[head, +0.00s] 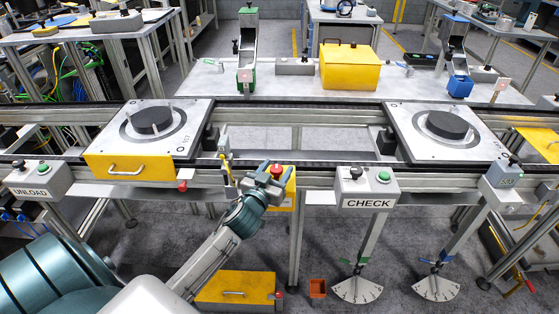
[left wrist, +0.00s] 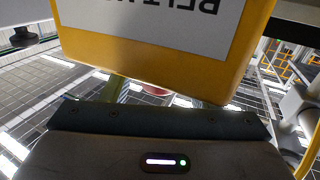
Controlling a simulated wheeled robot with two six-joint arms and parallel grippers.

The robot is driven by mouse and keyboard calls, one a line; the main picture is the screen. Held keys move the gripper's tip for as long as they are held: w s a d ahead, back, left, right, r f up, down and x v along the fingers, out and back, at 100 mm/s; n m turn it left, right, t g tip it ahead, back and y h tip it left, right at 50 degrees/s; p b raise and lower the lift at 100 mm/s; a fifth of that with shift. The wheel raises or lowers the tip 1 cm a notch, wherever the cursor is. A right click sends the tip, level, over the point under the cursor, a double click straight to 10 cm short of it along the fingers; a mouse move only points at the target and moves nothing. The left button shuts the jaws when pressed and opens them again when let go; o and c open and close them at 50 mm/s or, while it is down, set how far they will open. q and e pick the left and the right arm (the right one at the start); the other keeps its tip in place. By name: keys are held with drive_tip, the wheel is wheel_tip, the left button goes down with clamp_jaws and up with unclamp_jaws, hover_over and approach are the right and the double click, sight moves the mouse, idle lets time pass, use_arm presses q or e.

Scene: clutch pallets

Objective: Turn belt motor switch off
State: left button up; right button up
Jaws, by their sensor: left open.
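The belt motor switch is a yellow box (head: 289,196) on the front of the conveyor frame, with a red knob (head: 277,170) on top. In the left wrist view the yellow box (left wrist: 245,62) fills the top, close up, with a partly cut-off upside-down label. A bit of red (left wrist: 155,91) shows below it, mostly hidden. My left gripper (head: 268,174) is open right at the switch, its fingers beside the red knob. I cannot tell whether they touch it. My right gripper is in neither view.
A CHECK button box (head: 368,187) stands right of the switch, an UNLOAD box (head: 38,180) at far left. Two pallets with black discs (head: 152,121) (head: 447,125) sit on the conveyor. A yellow handled drawer (head: 130,168) and a small lever (head: 224,140) lie left of my gripper.

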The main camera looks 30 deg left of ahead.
use_arm(q)
drive_tip(key=shift+w+a, duration=0.15)
drive_tip(key=shift+w, duration=1)
